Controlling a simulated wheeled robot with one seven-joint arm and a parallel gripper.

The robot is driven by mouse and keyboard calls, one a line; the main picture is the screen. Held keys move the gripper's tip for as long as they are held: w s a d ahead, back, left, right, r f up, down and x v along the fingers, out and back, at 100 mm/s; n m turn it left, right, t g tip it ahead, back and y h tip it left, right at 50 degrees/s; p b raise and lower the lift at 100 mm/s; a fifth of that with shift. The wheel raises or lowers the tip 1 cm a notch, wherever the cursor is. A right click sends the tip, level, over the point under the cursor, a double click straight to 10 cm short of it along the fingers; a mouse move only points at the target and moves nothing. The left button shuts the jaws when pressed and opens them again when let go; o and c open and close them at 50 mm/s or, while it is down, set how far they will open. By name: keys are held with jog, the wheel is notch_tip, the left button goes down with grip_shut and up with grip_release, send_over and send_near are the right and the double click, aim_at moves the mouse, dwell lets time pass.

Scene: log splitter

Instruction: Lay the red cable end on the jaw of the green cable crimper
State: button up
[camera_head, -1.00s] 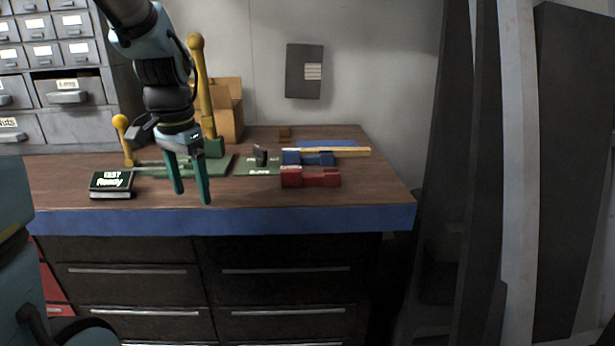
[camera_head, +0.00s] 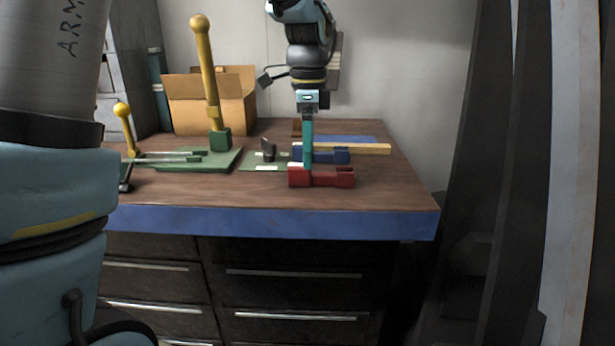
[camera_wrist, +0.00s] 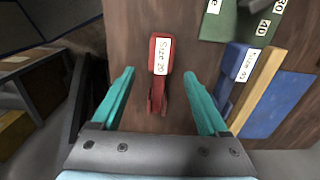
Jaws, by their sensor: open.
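The red cable end (camera_head: 328,178) lies near the table's front edge at the right. In the wrist view the red cable end (camera_wrist: 160,75) bears a white "Size 20" label and lies between my open fingers, closer to their tips. My gripper (camera_head: 307,163) points down over it and looks edge-on in the head view. I cannot tell the exact height, and nothing is gripped. The green cable crimper (camera_head: 221,141) stands at the left of the table, with a green base and a tall yellow-knobbed lever. Its jaw is not clear to see.
A blue cable end (camera_head: 334,155) lies just behind the red one, beside a wooden strip (camera_head: 370,148). A green plate (camera_head: 255,163) with a dark piece lies between the crimper and the cable ends. A cardboard box (camera_head: 180,104) stands at the back.

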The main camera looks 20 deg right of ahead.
aim_at(322, 175)
notch_tip(322, 175, down, 4)
jog(key=shift+a+f+p, duration=0.15)
jog(key=shift+f+p, duration=0.1)
jog(key=shift+p, duration=0.1)
grip_shut()
dwell(0.5)
